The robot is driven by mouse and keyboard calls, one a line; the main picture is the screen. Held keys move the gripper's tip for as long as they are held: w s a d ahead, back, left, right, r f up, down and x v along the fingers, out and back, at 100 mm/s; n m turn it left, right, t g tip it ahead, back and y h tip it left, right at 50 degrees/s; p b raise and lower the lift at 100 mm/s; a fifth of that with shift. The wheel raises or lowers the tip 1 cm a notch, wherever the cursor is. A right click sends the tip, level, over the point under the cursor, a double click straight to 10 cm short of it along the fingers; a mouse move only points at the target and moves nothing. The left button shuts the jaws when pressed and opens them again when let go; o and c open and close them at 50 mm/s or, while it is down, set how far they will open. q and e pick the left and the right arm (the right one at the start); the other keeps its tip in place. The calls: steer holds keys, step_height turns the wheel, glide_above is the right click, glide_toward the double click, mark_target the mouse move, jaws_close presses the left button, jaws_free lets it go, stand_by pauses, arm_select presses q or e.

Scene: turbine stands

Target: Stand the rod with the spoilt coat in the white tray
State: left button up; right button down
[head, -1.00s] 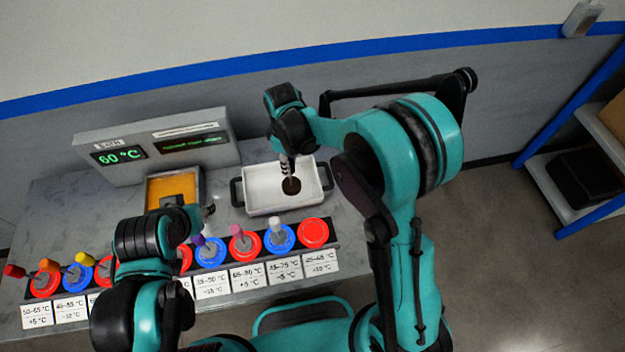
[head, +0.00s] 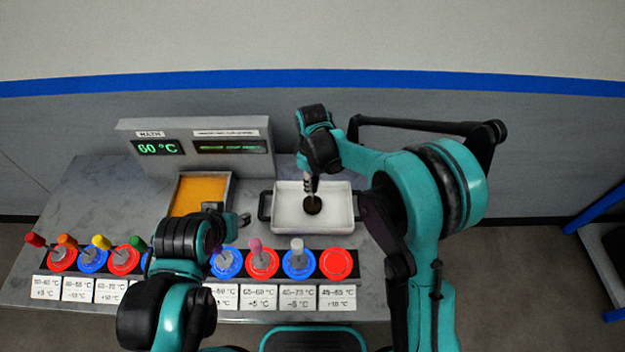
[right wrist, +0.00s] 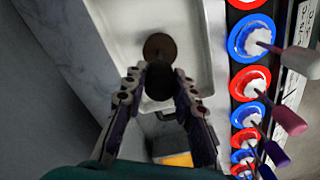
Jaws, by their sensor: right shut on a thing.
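The white tray (head: 340,207) sits on the bench right of the bath, with dark handles at its ends. My right gripper (head: 311,185) is above it, fingers pointing down. In the right wrist view my right gripper (right wrist: 158,82) is shut on a dark rod (right wrist: 159,80). A round dark brown disc (right wrist: 158,47) shows at the rod's far end, over the tray floor; it also shows in the head view (head: 313,205). I cannot tell whether it touches the floor. My left gripper (head: 238,219) is near the bath's front, mostly hidden by its arm; its jaws are unclear.
The bath (head: 200,190) holds orange liquid; its panel (head: 160,147) reads 60 °C. A front row of red and blue stands holds rods with coloured ends, labels before them. Some stands are hidden behind my left arm.

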steer(key=shift+f, duration=0.55)
steer(key=shift+f+b, duration=0.35)
steer(key=shift+b, duration=0.15)
steer(key=c, duration=1.1)
jaws_free()
steer(key=shift+c, duration=0.2)
steer(key=shift+o, duration=0.8)
steer(key=shift+r, duration=0.2)
steer(key=shift+r+p, duration=2.35)
steer(key=shift+r, duration=1.05)
